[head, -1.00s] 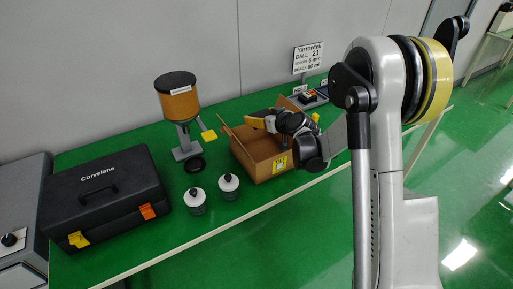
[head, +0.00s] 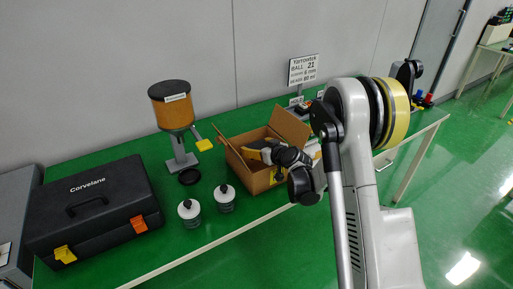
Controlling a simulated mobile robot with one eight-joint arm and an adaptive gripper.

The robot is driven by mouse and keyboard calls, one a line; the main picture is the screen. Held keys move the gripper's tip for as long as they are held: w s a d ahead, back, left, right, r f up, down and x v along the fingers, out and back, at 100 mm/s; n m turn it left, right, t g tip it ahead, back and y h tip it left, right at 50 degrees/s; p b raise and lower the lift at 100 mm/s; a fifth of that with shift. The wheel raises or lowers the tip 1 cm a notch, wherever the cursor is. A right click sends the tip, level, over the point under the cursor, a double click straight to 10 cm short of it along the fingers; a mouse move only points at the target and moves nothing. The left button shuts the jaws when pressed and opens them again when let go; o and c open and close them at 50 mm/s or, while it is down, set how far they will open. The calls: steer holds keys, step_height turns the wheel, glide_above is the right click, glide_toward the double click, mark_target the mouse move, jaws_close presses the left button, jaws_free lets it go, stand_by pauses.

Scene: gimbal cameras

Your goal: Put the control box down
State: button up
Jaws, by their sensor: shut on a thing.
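My gripper (head: 264,153) is over the open cardboard box (head: 257,182) on the green table, with its yellow-marked fingers at the box opening. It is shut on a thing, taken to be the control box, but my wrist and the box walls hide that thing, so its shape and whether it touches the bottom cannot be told.
A black Corvelane case (head: 93,212) lies at the left. An orange-topped dispenser (head: 171,108) stands behind two small bottles (head: 190,213). A black disc (head: 190,176) lies by its base. A sign (head: 303,70) and small devices stand at the back right.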

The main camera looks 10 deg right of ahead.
steer(key=shift+f+b, duration=0.45)
steer(key=shift+f, duration=0.2)
steer(key=o, duration=1.2)
steer(key=shift+o, duration=0.2)
steer(key=shift+r, duration=0.1)
